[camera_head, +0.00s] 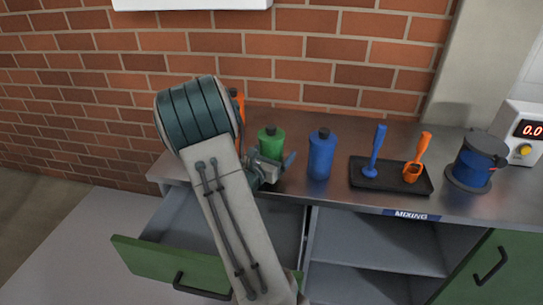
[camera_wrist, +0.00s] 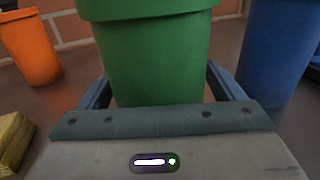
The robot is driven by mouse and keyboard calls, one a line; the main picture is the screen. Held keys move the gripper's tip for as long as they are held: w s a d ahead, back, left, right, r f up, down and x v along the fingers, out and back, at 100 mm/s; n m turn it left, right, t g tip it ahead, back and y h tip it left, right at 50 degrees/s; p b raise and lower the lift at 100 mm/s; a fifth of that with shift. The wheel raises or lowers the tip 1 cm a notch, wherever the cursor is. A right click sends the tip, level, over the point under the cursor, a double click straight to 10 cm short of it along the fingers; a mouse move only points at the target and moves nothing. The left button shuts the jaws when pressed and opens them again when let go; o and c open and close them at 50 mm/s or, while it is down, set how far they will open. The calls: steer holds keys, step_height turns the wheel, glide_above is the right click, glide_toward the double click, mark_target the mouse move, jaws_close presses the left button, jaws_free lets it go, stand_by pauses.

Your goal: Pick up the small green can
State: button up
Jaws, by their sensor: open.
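The small green can (camera_head: 271,142) has a dark cap and stands upright on the metal counter between an orange container and a blue one. In the wrist view the green can (camera_wrist: 155,60) fills the middle, directly in front of my gripper (camera_wrist: 160,88). The gripper's two fingers are open, one on each side of the can's lower part. The fingertips are largely hidden behind the can. In the head view my gripper (camera_head: 275,165) is at the can's front, partly hidden by my arm.
A blue bottle (camera_head: 321,155) stands close on the right. An orange container (camera_wrist: 30,48) is on the left, with a yellowish block (camera_wrist: 12,140) nearer. A black tray (camera_head: 391,178) with blue and orange tools lies farther right. A green-fronted drawer (camera_head: 160,268) is open below the counter.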

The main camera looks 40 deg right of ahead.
steer(key=c, duration=1.4)
steer(key=shift+r, duration=0.15)
